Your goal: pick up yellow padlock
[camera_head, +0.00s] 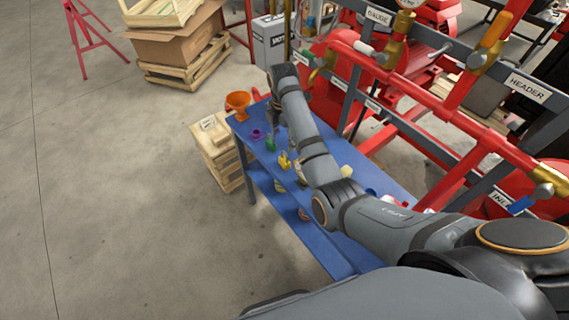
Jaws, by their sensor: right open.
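The yellow padlock (285,161) stands on the blue table (251,141), near its left long edge. It is small in the view, and my right forearm passes close to its right side. My right gripper (276,124) is open, with its fingers pointing down over the far part of the table. It is farther from me than the yellow padlock and apart from it. The fingertips are small and dark, so fine detail is hard to see. My left gripper is not in view.
A green item (270,145), a purple item (256,134) and an orange funnel (238,101) sit at the table's far end. Red pipework (425,93) rises along the right side. A wooden crate (215,152) stands left of the table.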

